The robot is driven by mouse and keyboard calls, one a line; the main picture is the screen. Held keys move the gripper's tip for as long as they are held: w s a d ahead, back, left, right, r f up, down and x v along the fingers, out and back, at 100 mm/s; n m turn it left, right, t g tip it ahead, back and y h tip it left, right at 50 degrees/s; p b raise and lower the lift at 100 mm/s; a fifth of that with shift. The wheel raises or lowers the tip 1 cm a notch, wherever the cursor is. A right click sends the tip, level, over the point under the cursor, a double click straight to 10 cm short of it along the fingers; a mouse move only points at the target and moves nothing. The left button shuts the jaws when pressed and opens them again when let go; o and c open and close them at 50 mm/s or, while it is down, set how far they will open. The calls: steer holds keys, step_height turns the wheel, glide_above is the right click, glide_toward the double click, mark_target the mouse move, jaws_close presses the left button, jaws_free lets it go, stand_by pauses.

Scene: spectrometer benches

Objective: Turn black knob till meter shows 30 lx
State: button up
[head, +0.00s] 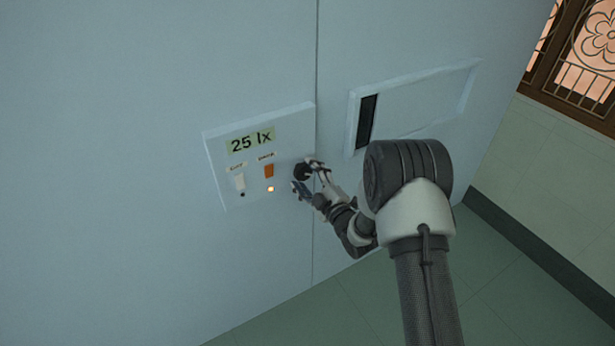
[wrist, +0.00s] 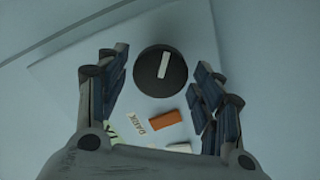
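The black knob (head: 302,172) sits on the right part of a white control panel (head: 221,160) on a pale wall. The meter (head: 251,141) on the panel reads 25 lx. In the wrist view the knob (wrist: 161,71) is round with a white pointer mark, tilted slightly to the right of upright. My gripper (head: 306,176) is at the knob. In the wrist view its fingers (wrist: 163,78) are apart, one on each side of the knob, with visible gaps, the left gap seeming wider at the tip.
Left of the knob are an orange switch (head: 269,171) labelled DARK with a lit lamp (head: 271,189) below, and a white switch (head: 239,182) with a dark lamp. A recessed panel with a black slot (head: 367,121) is to the right. A barred window (head: 585,60) is at far right.

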steer(key=shift+o, duration=0.6)
steer(key=shift+s, duration=0.1)
steer(key=shift+s+d, duration=0.25)
steer(key=v, duration=1.1)
steer(key=shift+d, duration=0.1)
steer(key=shift+r, duration=0.1)
